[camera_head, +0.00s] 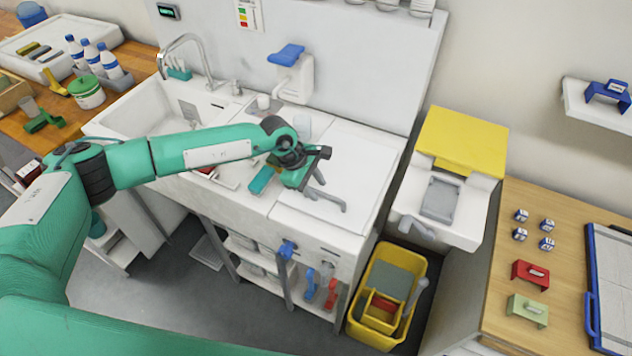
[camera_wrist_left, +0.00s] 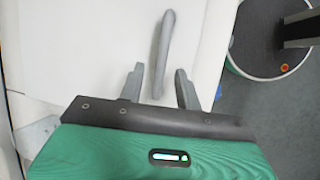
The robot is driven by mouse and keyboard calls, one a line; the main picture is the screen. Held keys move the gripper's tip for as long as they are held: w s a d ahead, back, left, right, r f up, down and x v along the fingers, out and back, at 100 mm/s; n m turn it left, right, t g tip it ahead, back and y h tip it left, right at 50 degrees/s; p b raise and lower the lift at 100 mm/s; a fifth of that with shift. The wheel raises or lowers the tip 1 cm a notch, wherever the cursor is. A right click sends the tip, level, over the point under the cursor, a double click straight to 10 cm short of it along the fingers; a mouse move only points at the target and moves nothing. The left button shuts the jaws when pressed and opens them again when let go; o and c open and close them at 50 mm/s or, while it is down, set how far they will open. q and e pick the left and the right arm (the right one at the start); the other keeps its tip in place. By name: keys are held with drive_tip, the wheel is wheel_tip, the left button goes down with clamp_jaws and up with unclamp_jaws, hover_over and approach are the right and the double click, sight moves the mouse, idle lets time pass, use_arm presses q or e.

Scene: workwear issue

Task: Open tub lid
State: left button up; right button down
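The tub lid (camera_head: 352,172) is a flat white panel, shut on top of the white unit right of the sink. A grey bar handle (camera_head: 331,201) stands near its front edge. In the left wrist view the lid (camera_wrist_left: 85,45) fills the upper left and the handle (camera_wrist_left: 164,48) runs away from me. My left gripper (camera_head: 315,184) is over the front of the lid, beside the handle. In the wrist view my left gripper (camera_wrist_left: 160,72) is open, its fingers on either side of the handle's near end. Contact cannot be told. My right gripper is not in view.
A white sink (camera_head: 150,125) with a tap lies to the left. A wall dispenser (camera_head: 295,75) with a blue lever is behind. A yellow-lidded white unit (camera_head: 462,140) stands right, with a yellow bin (camera_head: 362,335) on the floor before it. A wooden table (camera_head: 500,290) is further right.

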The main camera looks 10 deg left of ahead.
use_arm(q)
drive_tip(key=shift+d+f, duration=0.15)
drive_tip(key=shift+f, duration=0.25)
clamp_jaws()
drive_tip(key=shift+r, duration=0.15)
drive_tip(key=w+d+r+g+b, duration=0.1)
drive_tip(key=w+r+b, duration=0.3)
drive_tip(key=r, duration=0.3)
drive_tip(key=w+d+r+g+b, duration=0.1)
drive_tip(key=w+r+b, duration=0.3)
drive_tip(key=r, duration=0.4)
drive_tip(key=shift+w+d+r+n+y, duration=0.25)
drive_tip(key=shift+d+r+n+y, duration=0.05)
drive_tip(key=shift+d+y, duration=0.1)
